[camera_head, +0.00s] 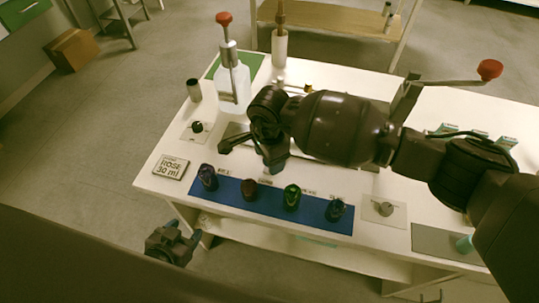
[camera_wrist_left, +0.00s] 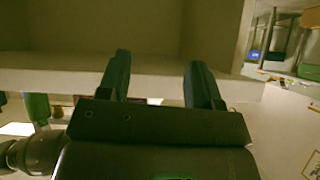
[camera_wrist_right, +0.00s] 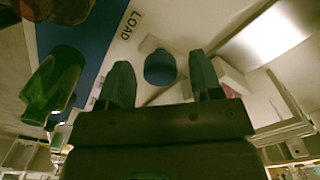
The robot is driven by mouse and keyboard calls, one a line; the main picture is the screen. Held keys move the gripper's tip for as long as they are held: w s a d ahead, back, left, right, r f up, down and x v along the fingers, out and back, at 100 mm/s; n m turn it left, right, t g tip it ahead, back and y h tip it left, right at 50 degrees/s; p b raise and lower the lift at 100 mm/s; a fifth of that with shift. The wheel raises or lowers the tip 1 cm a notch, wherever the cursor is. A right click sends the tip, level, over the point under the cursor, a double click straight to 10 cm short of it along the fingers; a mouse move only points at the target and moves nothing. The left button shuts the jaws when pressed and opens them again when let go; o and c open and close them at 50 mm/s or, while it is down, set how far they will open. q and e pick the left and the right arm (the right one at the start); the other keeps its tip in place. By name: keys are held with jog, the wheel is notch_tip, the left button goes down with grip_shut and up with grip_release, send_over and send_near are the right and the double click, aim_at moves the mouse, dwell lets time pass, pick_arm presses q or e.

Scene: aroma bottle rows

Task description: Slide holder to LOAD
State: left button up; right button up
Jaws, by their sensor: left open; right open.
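In the right wrist view, the LOAD label (camera_wrist_right: 130,25) is printed on a pale surface beside a blue strip. A rounded blue piece (camera_wrist_right: 160,67) shows between the fingertips of my right gripper (camera_wrist_right: 163,80); I cannot tell whether it is the holder's handle. My right gripper (camera_head: 252,150) is open over the table behind the bottle row, and its arm hides much of the table's middle. The holder is not clearly visible in the head view. My left gripper (camera_head: 178,240) is open and empty, off the table's front left corner.
Dark purple (camera_head: 208,177), red (camera_head: 249,189), green (camera_head: 291,197) and dark (camera_head: 335,209) bottles stand on a blue mat (camera_head: 268,207). A ROSE 30 ml card (camera_head: 171,167) lies left. A pump bottle (camera_head: 234,85) stands behind my right gripper. A red-knobbed lever (camera_head: 489,69) stands right.

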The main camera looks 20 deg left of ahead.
notch_tip(320, 180, up, 9)
jog(key=shift+p, duration=0.7)
jog(key=shift+r, duration=0.9)
